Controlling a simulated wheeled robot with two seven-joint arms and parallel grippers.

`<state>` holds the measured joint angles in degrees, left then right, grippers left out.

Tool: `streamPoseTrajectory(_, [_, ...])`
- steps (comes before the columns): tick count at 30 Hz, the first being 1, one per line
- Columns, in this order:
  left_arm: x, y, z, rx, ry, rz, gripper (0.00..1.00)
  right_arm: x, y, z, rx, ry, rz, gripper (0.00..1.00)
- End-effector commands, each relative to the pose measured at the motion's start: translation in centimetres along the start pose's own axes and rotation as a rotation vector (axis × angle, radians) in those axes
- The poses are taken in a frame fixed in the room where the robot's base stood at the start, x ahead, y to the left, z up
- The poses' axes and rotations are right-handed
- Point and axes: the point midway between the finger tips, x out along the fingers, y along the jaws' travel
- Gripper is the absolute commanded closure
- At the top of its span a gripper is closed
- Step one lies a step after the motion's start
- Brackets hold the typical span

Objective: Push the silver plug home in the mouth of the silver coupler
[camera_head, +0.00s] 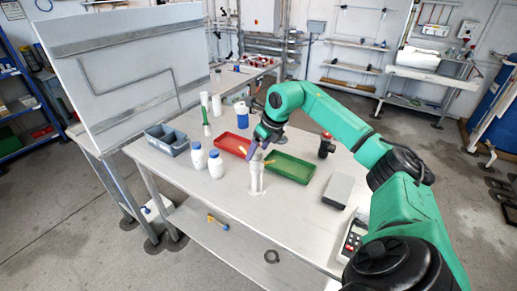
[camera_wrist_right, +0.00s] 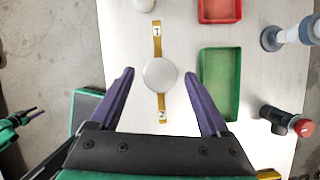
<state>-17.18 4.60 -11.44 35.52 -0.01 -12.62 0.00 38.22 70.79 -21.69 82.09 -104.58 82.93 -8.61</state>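The silver coupler (camera_head: 257,184) stands upright on the bench. Its two yellow lever arms, marked 1 (camera_wrist_right: 157,38) and 2 (camera_wrist_right: 162,106), stick out on opposite sides. A pale round disc (camera_wrist_right: 159,75) between them in the right wrist view looks like the top of the silver plug; how deep it sits cannot be told. My right gripper (camera_wrist_right: 159,74) is open above the coupler, one purple finger on each side of the disc with a gap. My left gripper is out of the head view; its dark fingers show small at the left of the right wrist view (camera_wrist_right: 28,116), their opening unclear.
A red tray (camera_head: 232,144) and a green tray (camera_head: 290,168) lie behind the coupler. White bottles (camera_head: 215,163) and a grey bin (camera_head: 167,139) stand to the left. A grey box (camera_head: 338,190) and a red-topped black device (camera_head: 326,145) are at the right.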

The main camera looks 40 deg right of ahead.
Motion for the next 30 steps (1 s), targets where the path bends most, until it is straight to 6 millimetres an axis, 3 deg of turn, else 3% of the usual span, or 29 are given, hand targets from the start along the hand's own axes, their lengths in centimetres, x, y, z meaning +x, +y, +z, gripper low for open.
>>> streamPoseTrajectory(12, [0.3, 0.0, 0.0, 0.0, 0.0, 0.0, 0.5, -0.9, -0.1, 0.0, 0.0, -0.002, -0.001, 0.15])
streamPoseTrajectory(17, [1.1, 0.0, 0.1, 0.0, 0.0, 0.0, 0.5, -4.8, -0.1, 0.1, -0.001, -0.005, -0.003, 0.15])
streamPoseTrajectory(24, [0.9, 0.1, 0.1, 0.001, 0.0, 0.0, 0.5, -12.0, 0.0, 0.1, 0.0, -0.004, -0.001, 0.15])
streamPoseTrajectory(30, [0.6, 0.1, 0.0, 0.001, 0.0, 0.001, 0.5, -14.6, 0.0, 0.0, 0.0, -0.001, 0.0, 0.15])
